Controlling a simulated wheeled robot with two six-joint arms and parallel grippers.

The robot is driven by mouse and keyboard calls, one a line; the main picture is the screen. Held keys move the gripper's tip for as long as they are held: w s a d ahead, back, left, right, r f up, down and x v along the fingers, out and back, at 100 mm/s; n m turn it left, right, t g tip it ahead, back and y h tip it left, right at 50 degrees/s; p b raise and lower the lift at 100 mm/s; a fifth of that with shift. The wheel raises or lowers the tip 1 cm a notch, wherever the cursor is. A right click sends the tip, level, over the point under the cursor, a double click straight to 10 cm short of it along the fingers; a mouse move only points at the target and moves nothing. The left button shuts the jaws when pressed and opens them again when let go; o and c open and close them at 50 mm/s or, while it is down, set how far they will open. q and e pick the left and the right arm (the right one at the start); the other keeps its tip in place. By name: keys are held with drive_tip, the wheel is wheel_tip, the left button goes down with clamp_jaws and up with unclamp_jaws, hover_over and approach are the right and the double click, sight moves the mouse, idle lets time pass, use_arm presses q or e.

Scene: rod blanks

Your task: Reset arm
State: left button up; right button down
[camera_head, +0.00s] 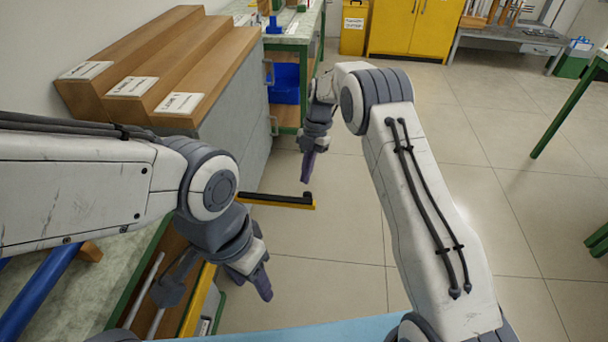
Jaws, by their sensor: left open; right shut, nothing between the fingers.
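My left arm comes in from the left edge, and its gripper (264,284) points down to the right over the floor, beside a workbench. It is open and nothing shows between its fingers. My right arm rises from the lower right, bends at the top and hangs its gripper (307,168) down in front of a grey cabinet. It is shut and empty. Both grippers are apart from any object.
A stepped wooden stand (165,60) with white labels is at upper left. A black and yellow bar (285,201) juts out between the arms. A blue tube (38,290) lies at lower left. A yellow cabinet (415,28) stands far back.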

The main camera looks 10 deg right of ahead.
idle(0.4)
drive_tip(key=s+a+r+m+t+h, duration=0.1)
drive_tip(key=s+a+r+m, duration=0.35)
drive_tip(key=s+r, duration=0.25)
drive_tip(key=s+a+r+m+t, duration=0.1)
drive_tip(key=s+a+r+m, duration=0.2)
drive_tip(key=s+r+m, duration=0.4)
drive_tip(key=s+d+r+m+t, duration=0.15)
drive_tip(key=s+m, duration=0.25)
drive_tip(key=s, duration=0.7)
drive_tip(key=s+d+f+m, duration=0.15)
drive_tip(key=s+m, duration=0.25)
drive_tip(key=s, duration=0.6)
wheel_tip(320, 180, up, 17)
drive_tip(key=s+d+p, duration=0.1)
drive_tip(key=p, duration=1.5)
drive_tip(key=shift+f+m+h, duration=0.15)
drive_tip(key=shift+m+h, duration=0.15)
drive_tip(key=shift+m, duration=0.15)
